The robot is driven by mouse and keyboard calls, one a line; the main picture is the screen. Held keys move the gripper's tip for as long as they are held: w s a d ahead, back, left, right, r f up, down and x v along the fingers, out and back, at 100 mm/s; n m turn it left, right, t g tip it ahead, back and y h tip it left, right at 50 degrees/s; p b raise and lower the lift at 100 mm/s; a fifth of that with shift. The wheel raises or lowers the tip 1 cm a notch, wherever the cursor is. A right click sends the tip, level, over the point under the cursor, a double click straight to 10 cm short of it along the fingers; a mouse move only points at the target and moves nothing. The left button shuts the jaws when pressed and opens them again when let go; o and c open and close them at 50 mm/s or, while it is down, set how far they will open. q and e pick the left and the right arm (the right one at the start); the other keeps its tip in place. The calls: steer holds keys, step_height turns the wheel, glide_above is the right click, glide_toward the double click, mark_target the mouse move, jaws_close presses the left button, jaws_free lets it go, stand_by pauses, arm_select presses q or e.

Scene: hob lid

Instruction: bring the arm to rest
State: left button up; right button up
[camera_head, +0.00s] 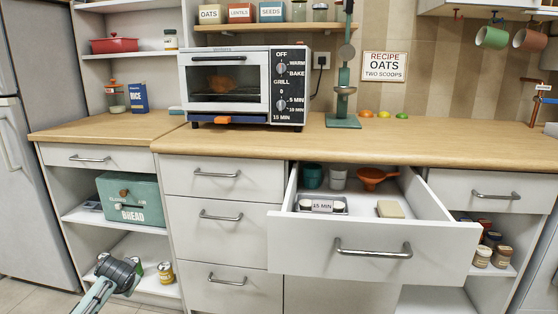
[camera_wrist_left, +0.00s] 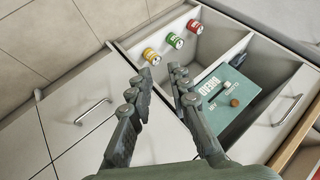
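My left arm enters the camera_head view at the bottom left, and its gripper (camera_head: 122,272) is in front of the lower open shelf of the left cabinet. In the left wrist view the two fingers of the left gripper (camera_wrist_left: 159,75) are apart with nothing between them. Beyond them are a teal bread box (camera_wrist_left: 224,98) and several cans, including a yellow one (camera_wrist_left: 151,56) and a green one (camera_wrist_left: 174,40). The fingers appear clear of these things. My right gripper is not in view.
A toaster oven (camera_head: 243,88) stands on the wooden counter (camera_head: 240,140). The fridge (camera_head: 40,150) is at far left.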

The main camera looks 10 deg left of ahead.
arm_select(q)
steer(key=s+d+f+g+h, duration=0.2)
steer(key=s+d+f+h, duration=0.1)
steer(key=s+d+f, duration=1.05)
steer(key=s+d+f+h, duration=0.1)
steer(key=s+d+f, duration=0.1)
steer(key=s+d, duration=0.3)
steer(key=s+d+f+g, duration=0.1)
steer(key=s+d, duration=0.4)
steer(key=s, duration=0.6)
steer(key=shift+s+f+h, duration=0.15)
steer(key=shift+f+h, duration=0.25)
steer(key=shift+f, duration=0.3)
